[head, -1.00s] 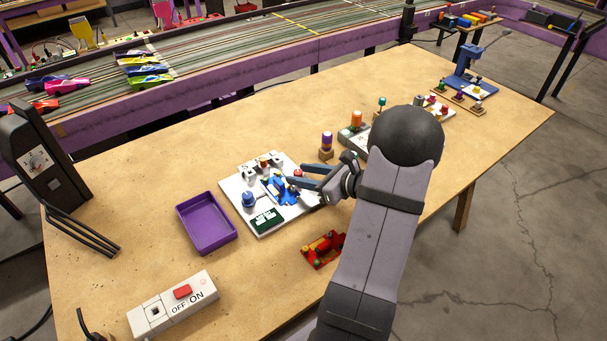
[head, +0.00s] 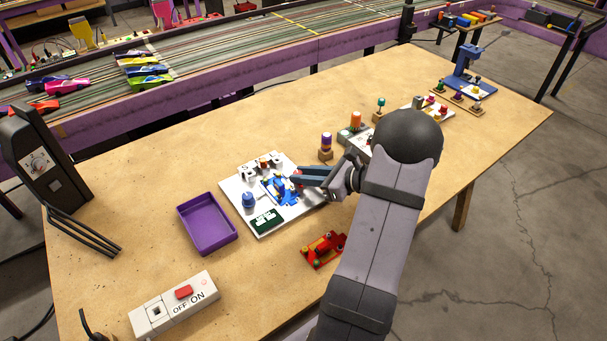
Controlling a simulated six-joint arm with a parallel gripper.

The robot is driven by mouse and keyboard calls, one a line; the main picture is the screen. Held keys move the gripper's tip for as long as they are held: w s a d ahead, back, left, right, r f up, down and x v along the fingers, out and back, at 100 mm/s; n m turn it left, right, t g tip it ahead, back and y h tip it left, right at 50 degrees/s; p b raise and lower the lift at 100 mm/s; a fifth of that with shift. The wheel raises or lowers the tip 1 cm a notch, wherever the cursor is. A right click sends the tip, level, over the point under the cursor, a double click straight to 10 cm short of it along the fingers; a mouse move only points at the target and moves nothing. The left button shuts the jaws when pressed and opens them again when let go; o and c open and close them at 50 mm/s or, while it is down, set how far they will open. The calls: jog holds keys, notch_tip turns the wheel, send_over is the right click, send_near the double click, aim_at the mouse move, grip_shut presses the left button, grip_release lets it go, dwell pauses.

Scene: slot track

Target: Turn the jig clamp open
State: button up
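A white jig board (head: 236,197) lies on the table with a blue fixture (head: 279,189) in its middle. A small red knob (head: 298,172), which looks like the clamp's handle, is at the board's right side. My gripper (head: 296,175) reaches in from the right, with its dark fingers low over the board. The fingers are close together with their tips at the red knob, and they appear shut on it. The fingers hide part of the knob and whatever lies under it. The clamp's exact angle is too small to tell.
A purple tray (head: 207,224) is left of the board. A red fixture (head: 324,249) is in front of it, near my arm. A peg on a wooden block (head: 326,147) stands behind my gripper. A white OFF/ON switch box (head: 174,305) is at the front left. Bare table lies between them.

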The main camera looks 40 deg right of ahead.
jog(key=o, duration=0.4)
jog(key=shift+c, duration=0.2)
jog(key=shift+v, duration=3.7)
jog(key=w+a+r+n+g+y+p, duration=0.25)
jog(key=w+a+r+n+p, duration=0.2)
jog(key=a, duration=0.25)
jog(key=w+a+r+n+g+y+p, duration=0.1)
jog(key=w+a+r+n+g+p, duration=0.25)
jog(key=a+r, duration=0.3)
jog(key=s+d+f+m+g+h, duration=0.1)
jog(key=d+f+m+h, duration=0.2)
jog(key=d+m, duration=0.1)
jog(key=s+d+f+m+g+h, duration=0.1)
jog(key=s+d+f+m+h, duration=0.1)
jog(key=d, duration=0.5)
jog(key=shift+s+d+f+m+h, duration=0.25)
jog(key=shift+f+m+h, duration=0.25)
jog(key=shift+m+h, duration=0.55)
